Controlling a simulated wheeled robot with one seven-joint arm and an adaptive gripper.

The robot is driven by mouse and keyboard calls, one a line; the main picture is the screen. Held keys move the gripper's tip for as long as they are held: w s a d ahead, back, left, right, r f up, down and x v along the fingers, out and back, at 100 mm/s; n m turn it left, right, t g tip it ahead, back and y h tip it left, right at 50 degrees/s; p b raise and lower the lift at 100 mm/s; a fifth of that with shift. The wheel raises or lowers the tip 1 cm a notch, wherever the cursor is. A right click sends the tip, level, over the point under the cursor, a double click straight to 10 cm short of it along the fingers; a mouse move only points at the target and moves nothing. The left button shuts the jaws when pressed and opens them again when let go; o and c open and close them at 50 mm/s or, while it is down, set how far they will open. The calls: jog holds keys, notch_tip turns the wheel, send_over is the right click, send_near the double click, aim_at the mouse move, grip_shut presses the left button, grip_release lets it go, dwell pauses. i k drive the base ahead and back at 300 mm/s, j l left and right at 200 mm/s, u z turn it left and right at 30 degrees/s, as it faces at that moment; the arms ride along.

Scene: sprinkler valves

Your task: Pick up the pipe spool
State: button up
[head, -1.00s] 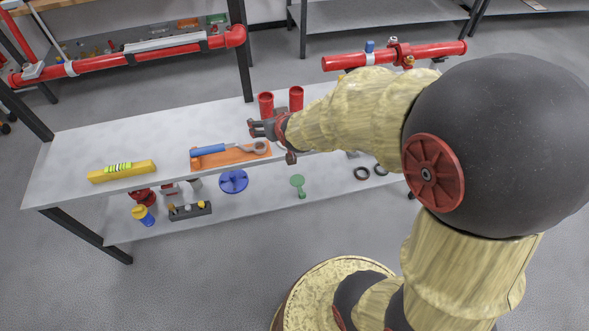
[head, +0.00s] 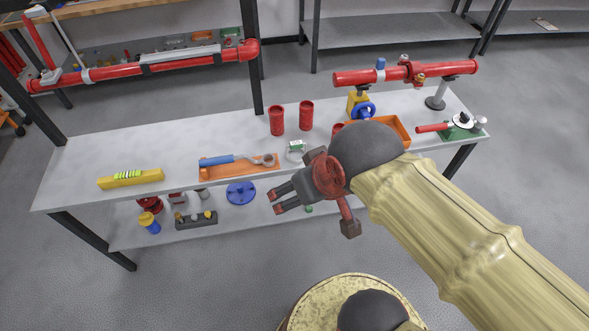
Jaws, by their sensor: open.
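Two short red pipe pieces stand upright on the table, a left one (head: 277,121) and a right one (head: 306,115). A third red piece (head: 338,130) is partly hidden behind my wrist. I cannot tell for certain which of them is the pipe spool. My gripper (head: 278,198) is open and empty, pointing left. In the picture it lies below the red pieces, over the table's front edge, and appears apart from them.
An orange tray (head: 204,172) holds a blue-handled wrench (head: 226,160). A yellow level (head: 130,179) lies at left. A red pipe assembly (head: 440,69), an orange bin (head: 400,130) and a green-based valve (head: 460,131) stand right. A lower shelf (head: 130,235) holds several parts.

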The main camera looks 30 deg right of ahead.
aim_at(276, 112)
jog(key=z, duration=1)
jog(key=j+z, duration=0.2)
jog(key=z, duration=0.25)
jog(key=j+z, duration=0.25)
jog(key=z, duration=0.15)
jog(key=j+z, duration=0.2)
jog(key=z, duration=0.25)
jog(key=k+j+z, duration=0.1)
jog(key=j, duration=0.3)
jog(key=k+j+z, duration=0.1)
jog(key=j, duration=0.25)
jog(key=k+j+z, duration=0.1)
jog(key=j, duration=0.25)
jog(key=k+j+z, duration=0.1)
jog(key=k+j, duration=0.15)
jog(key=k+j+z, duration=0.1)
jog(key=j, duration=0.35)
jog(key=k, duration=0.05)
